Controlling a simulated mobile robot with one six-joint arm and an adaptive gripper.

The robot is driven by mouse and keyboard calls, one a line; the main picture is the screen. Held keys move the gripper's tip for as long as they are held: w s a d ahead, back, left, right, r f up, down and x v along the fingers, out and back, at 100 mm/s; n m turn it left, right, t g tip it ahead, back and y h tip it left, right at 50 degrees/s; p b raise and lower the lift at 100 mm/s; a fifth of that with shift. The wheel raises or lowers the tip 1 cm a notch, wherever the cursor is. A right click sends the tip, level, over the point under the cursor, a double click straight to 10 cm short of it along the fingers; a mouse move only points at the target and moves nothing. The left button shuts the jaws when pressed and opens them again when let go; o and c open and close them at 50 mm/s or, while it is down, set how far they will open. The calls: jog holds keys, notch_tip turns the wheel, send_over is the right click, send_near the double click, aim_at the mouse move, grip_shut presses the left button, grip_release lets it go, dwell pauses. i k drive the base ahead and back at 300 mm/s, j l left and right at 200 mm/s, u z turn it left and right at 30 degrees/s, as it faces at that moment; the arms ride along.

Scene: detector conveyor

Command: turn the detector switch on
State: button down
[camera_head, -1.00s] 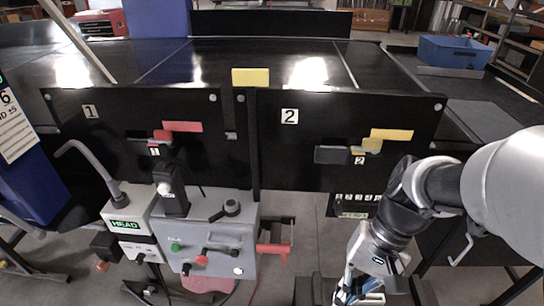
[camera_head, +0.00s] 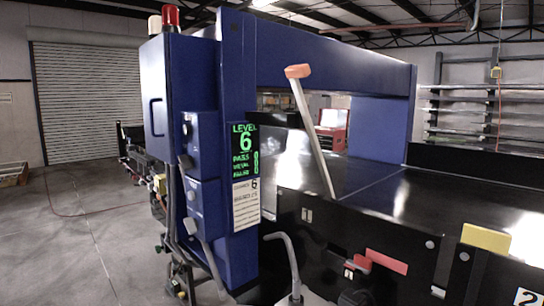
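The blue detector (camera_head: 237,100) stands as an arch over the black conveyor (camera_head: 375,190). Its lit screen (camera_head: 244,145) reads "LEVEL 6" in green, with smaller green lines below and a white label sheet (camera_head: 246,203) beneath. Two small blue boxes (camera_head: 203,140) are mounted on the detector's left post, each with a small knob-like part on its left edge. I cannot tell which part is the detector switch or how it is set. My gripper is outside the view.
A pale lever with an orange end (camera_head: 299,72) leans up from the conveyor. Panel 1 (camera_head: 325,230) has a red tab (camera_head: 386,261). A grey curved handle (camera_head: 288,255) rises at the bottom. Open concrete floor (camera_head: 95,220) lies left of the detector, with a thin cable on it.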

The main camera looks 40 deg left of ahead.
aim_at(186, 162)
jog(key=u, duration=2)
jog(key=i+j+z, duration=0.1)
jog(key=z, duration=0.4)
jog(key=i+j+z, duration=0.1)
jog(key=j+z, duration=0.2)
jog(key=z, duration=0.15)
jog(key=j+z, duration=0.25)
jog(key=z, duration=0.25)
